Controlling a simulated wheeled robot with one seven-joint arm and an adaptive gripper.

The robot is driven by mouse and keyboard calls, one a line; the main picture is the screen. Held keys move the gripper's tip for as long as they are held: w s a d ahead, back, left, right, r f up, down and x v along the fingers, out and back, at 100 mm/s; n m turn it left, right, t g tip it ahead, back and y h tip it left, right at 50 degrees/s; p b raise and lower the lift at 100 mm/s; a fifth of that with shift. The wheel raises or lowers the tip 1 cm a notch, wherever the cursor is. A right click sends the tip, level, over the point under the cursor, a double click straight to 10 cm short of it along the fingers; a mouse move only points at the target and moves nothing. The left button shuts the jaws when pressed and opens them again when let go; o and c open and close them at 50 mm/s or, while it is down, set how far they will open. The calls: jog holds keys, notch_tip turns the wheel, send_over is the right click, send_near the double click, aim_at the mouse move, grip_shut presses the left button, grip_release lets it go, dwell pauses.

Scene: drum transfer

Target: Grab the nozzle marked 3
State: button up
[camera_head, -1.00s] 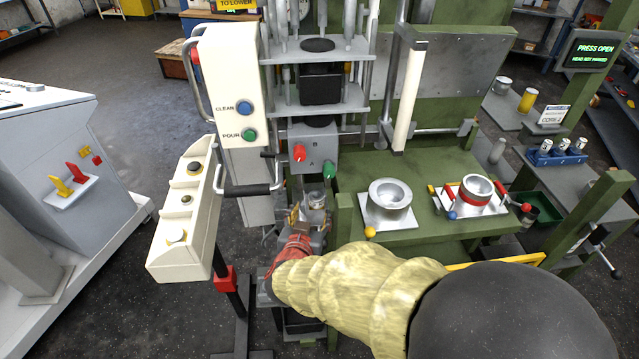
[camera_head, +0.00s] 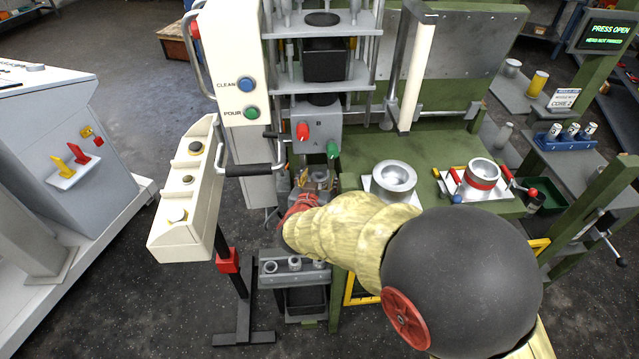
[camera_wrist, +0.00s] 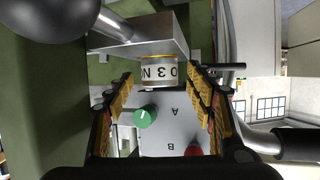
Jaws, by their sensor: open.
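The nozzle marked 3 (camera_wrist: 160,72) is a short pale metal cylinder with dark lettering and a yellowish band at one end. In the wrist view it sits between the fingers of my gripper (camera_wrist: 160,84), below a grey metal block in the picture. My gripper is open, its yellow-and-black finger pads on either side of the nozzle with gaps visible. In the head view my gripper (camera_head: 314,186) is in front of the green press, under the A/B block, and my arm hides part of it.
A grey block with red and green knobs (camera_head: 315,132) is close above my gripper. A cream control pendant (camera_head: 187,190) stands at left. A rack (camera_head: 296,278) with several round metal parts is below. Two metal cups stand on the green table (camera_head: 420,158) at right.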

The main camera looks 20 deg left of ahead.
jog(key=shift+c, duration=0.8)
jog(key=c, duration=1.1)
jog(key=shift+c, duration=0.2)
